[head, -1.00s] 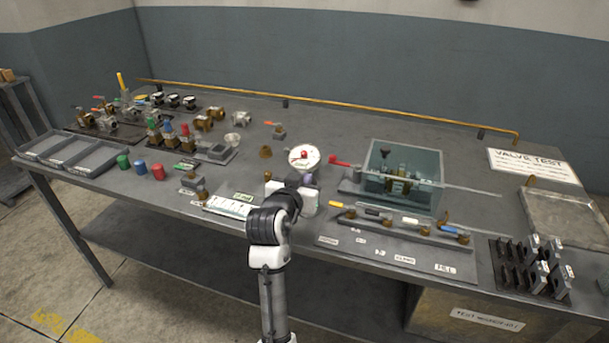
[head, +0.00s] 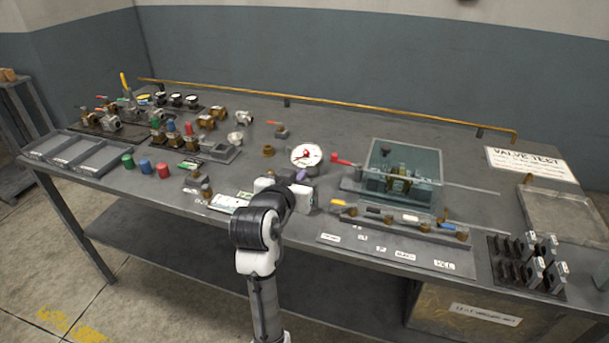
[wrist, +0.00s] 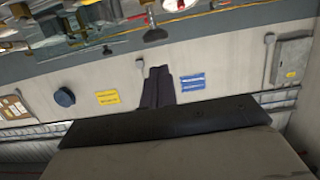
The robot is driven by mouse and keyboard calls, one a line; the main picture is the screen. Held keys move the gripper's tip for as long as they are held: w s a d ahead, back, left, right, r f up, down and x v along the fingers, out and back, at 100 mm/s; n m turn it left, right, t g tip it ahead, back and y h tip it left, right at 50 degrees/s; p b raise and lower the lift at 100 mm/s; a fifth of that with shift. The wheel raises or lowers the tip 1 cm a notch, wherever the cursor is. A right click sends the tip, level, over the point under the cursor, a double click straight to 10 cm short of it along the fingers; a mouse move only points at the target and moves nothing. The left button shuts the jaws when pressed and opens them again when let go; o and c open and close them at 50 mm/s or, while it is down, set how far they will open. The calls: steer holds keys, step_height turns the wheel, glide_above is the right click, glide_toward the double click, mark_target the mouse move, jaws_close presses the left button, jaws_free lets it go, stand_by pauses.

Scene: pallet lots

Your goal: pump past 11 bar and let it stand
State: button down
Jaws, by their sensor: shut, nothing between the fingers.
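A round white gauge (head: 306,155) with a red centre stands mid-bench; its needle and numbers are too small to read. A red lever handle (head: 345,160) sticks out just right of it, at the left of a clear teal guard box (head: 402,178) with brass fittings inside. My gripper is over the bench's front middle, in front of the gauge, its fingers largely hidden by my arm in the head view. In the wrist view my gripper's dark fingers (wrist: 158,86) are together and hold nothing. They look apart from the lever.
A row of valves with coloured handles (head: 400,217) stands in front of the guard box. Black racks (head: 527,262) and an empty tray (head: 562,212) are at right. Coloured caps (head: 146,167), valves and grey bins (head: 75,150) fill the left. A brass pipe (head: 330,105) runs along the back.

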steer(key=shift+v, duration=1.85)
steer(key=shift+r, duration=0.1)
steer(key=shift+b, duration=0.3)
